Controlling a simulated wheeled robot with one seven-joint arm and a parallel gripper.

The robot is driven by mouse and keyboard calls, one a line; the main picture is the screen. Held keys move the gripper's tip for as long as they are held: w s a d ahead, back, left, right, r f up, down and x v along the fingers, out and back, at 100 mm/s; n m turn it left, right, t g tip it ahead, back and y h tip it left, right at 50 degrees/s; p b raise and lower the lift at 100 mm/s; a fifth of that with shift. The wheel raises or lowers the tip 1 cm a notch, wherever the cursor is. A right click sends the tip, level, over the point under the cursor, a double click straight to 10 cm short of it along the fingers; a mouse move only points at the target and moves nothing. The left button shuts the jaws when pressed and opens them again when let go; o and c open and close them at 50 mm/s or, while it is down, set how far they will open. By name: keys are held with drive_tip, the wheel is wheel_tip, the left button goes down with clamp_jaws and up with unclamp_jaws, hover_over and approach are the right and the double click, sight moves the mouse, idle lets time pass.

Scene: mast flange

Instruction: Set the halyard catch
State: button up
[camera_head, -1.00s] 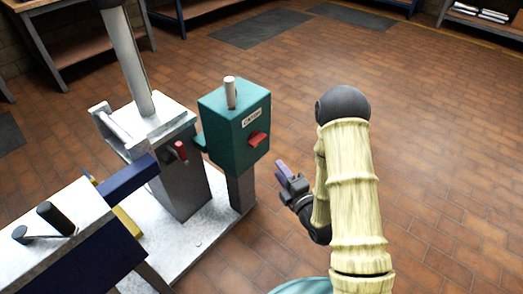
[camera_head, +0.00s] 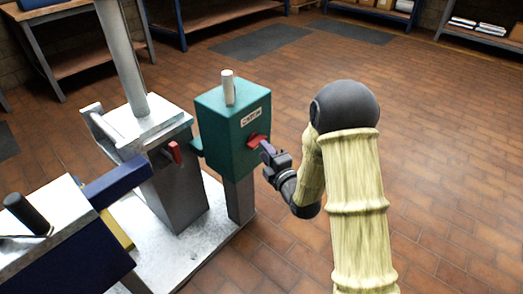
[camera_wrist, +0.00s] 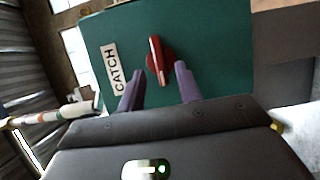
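The halyard catch is a red handle (camera_head: 257,140) on the face of a teal box (camera_head: 222,143) with a label; in the wrist view the label reads CATCH (camera_wrist: 112,69). The red handle also shows in the wrist view (camera_wrist: 158,60), standing lengthwise with a slight tilt. My gripper (camera_head: 267,152) is right in front of the box face. In the wrist view its two purple fingers (camera_wrist: 158,88) are apart, one to each side below the handle. Contact cannot be told.
Left of the box stands a grey post base (camera_head: 170,165) with a second red lever (camera_head: 175,152) and a tall mast (camera_head: 119,55). A blue bar and bench (camera_head: 75,250) are at the lower left. The brick floor (camera_head: 440,150) to the right is clear.

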sight(256, 141)
drive_tip(key=shift+b+x, duration=0.3)
drive_tip(key=shift+x, duration=1.35)
clamp_jaws()
drive_tip(key=shift+r+m+g+p, duration=0.1)
drive_tip(key=shift+m+g+p, duration=0.2)
drive_tip(key=shift+p, duration=0.15)
drive_tip(key=shift+w+d+r+m+g+y+p, duration=0.1)
drive_tip(key=shift+m+g+y+p, duration=0.2)
drive_tip(key=shift+m+g+p, duration=1.6)
drive_tip(key=shift+w+d+r+m+g+y+p, duration=0.15)
drive_tip(key=shift+m+g+y+p, duration=0.25)
drive_tip(key=shift+m+p, duration=2.95)
drive_tip(key=shift+w+d+r+m+g+y+p, duration=0.15)
drive_tip(key=shift+m+g+p, duration=1.05)
drive_tip(key=shift+p, duration=2.95)
drive_tip(key=shift+s+f, duration=0.1)
drive_tip(key=shift+f, duration=0.05)
